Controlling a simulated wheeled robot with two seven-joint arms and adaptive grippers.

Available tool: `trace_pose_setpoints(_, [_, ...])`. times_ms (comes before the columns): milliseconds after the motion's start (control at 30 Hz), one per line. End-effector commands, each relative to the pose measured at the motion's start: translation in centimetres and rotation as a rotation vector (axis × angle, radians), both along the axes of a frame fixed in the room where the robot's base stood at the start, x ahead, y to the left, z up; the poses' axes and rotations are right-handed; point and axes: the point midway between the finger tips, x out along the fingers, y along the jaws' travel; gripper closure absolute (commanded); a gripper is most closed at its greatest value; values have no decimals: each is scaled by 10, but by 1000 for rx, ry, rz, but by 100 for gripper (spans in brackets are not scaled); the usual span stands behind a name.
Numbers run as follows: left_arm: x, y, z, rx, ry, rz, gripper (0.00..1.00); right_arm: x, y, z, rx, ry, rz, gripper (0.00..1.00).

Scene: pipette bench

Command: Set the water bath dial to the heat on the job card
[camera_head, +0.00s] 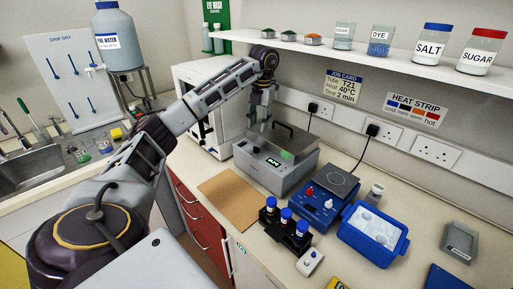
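The water bath (253,165) is a grey box on the bench with a lid handle and a small lit green display (273,162) on its front. The display's figures are too small to read. I cannot clearly make out the dial on the front panel. The job card (342,88) on the wall reads tube T21, heat 40°C, time 2 min. My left gripper (259,123) points down just above the back left of the water bath. Its fingers look apart with nothing between them. My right gripper is not in view.
A blue hotplate (318,209), a rack of blue-capped tubes (285,228) and a blue ice tub (373,249) stand right of the bath. A brown board (229,198) lies in front. A shelf (390,62) with jars overhangs the bench. A sink (30,170) is far left.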

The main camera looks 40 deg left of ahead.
Motion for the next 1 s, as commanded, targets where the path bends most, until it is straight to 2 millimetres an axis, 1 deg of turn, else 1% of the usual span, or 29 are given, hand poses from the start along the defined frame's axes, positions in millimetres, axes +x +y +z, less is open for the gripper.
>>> trace_pose_setpoints(67, [0,0,-8,-1,1,-1,66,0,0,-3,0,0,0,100])
trace_pose_setpoints(367, [-1,3,-34,0,1,1,66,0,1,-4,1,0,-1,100])
trace_pose_setpoints(1000, [-2,8,-101,0,2,1,66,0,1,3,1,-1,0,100])
